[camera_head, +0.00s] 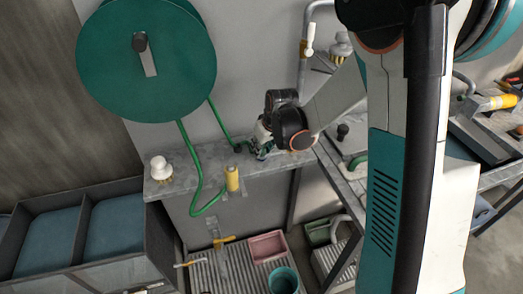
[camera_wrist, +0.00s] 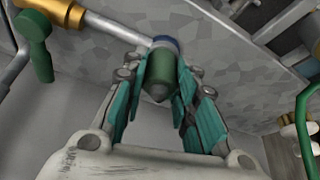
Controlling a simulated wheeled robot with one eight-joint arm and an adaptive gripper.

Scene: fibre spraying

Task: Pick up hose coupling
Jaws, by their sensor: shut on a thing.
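My gripper (camera_wrist: 160,108) is shut on a dark green, cone-tipped cylinder, which I take to be the hose coupling (camera_wrist: 159,72). The teal fingers lie along both its sides, and a blue part shows just beyond it. In the head view my gripper (camera_head: 260,152) is low over the grey ledge, at the wall. There the coupling is too small and too covered by the gripper to make out. I cannot tell whether it touches the ledge.
A large green reel (camera_head: 105,65) hangs at upper left, with green hose (camera_head: 196,180) running down. Below are a pink tray (camera_head: 267,246) and a teal bucket (camera_head: 283,280).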

